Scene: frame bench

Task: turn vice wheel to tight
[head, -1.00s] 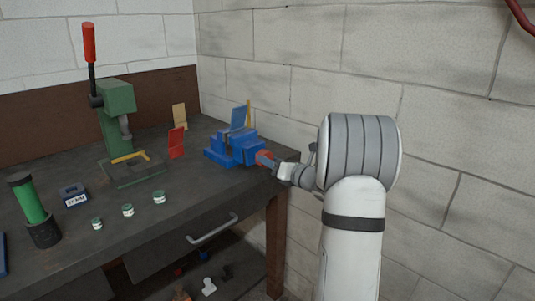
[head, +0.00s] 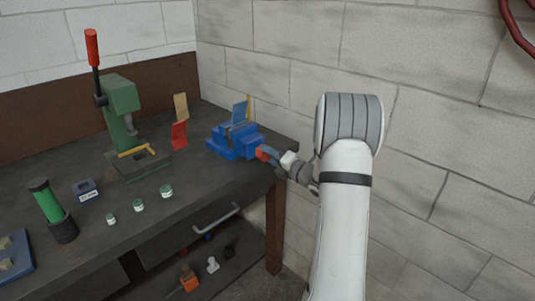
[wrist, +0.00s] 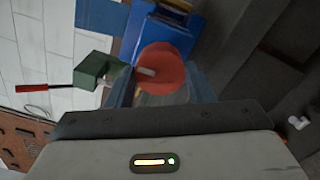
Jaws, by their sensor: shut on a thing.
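The blue vice (head: 234,140) stands on the bench near its right end, with a flat blue plate (head: 240,111) upright in it. Its red wheel (head: 265,153) faces my arm at the vice's right side. In the wrist view the round red wheel (wrist: 164,68) sits between my fingers, with the blue vice body (wrist: 165,28) behind it. My gripper (wrist: 162,88) is shut on the red wheel. In the head view my gripper (head: 273,158) reaches the wheel from the right. The inner faces of the fingers are partly hidden.
A green press (head: 118,110) with a red-tipped lever stands left of the vice. A red block (head: 179,135), small jars (head: 138,206) and a green cylinder (head: 47,202) stand on the bench. A drawer handle (head: 215,220) sticks out in front. A block wall is close behind.

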